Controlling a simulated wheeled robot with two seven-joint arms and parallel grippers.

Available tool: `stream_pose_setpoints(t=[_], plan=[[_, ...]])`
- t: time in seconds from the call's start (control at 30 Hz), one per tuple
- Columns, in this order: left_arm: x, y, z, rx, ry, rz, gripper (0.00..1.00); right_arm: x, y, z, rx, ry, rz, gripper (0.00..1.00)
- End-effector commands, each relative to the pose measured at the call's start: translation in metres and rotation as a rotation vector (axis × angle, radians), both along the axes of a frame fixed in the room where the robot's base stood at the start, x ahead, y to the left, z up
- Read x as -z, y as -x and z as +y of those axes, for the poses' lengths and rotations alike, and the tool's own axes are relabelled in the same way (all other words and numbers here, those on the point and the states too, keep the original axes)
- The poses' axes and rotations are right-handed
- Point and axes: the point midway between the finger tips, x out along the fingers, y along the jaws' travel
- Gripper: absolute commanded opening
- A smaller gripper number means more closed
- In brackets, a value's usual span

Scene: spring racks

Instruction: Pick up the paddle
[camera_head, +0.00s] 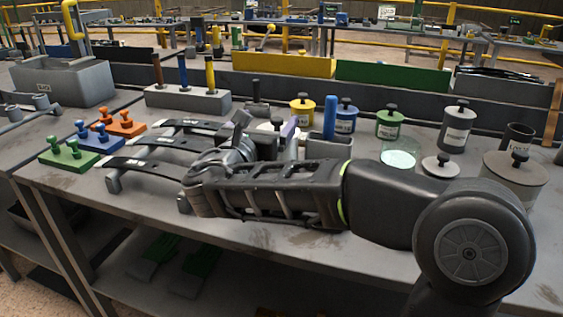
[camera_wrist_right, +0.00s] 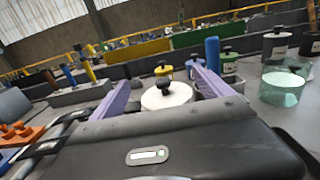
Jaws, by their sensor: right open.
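No object is clearly recognisable as the paddle. A blue upright piece (camera_head: 330,118) with a rounded top stands behind my right arm, and its lower part is partly hidden. It also shows in the right wrist view (camera_wrist_right: 212,52), just beyond the right finger. My right gripper (camera_head: 265,126) is over the middle of the bench, partly hidden by its own arm. In the wrist view its two lilac fingers (camera_wrist_right: 160,92) are apart. A white-lidded jar with a black knob (camera_wrist_right: 168,97) shows in the gap beyond them, not gripped. My left gripper is out of view.
Black bars on grey supports (camera_head: 155,142) lie left of my gripper. A grey block with coloured handles (camera_head: 188,98) stands behind. Lidded jars (camera_head: 390,124) and a glass beaker (camera_head: 398,158) crowd the right. The front edge has bare room.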

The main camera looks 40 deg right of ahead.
Motion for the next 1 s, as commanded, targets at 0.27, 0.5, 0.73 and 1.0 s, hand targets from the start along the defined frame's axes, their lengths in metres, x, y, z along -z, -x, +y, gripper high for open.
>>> stream_pose_setpoints(t=[0.27, 0.5, 0.73, 1.0], plan=[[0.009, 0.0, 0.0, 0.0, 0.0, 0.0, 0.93, 0.009, 0.0, 0.0, -0.001, -0.001, 0.001, 0.89], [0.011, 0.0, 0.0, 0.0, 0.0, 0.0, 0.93, 0.013, 0.0, 0.0, -0.001, 0.0, 0.001, 0.89], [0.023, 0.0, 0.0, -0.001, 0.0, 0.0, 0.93, 0.047, -0.001, 0.001, -0.003, 0.002, 0.004, 0.89], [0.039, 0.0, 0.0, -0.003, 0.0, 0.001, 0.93, 0.095, 0.0, 0.001, -0.002, 0.0, 0.002, 0.89]])
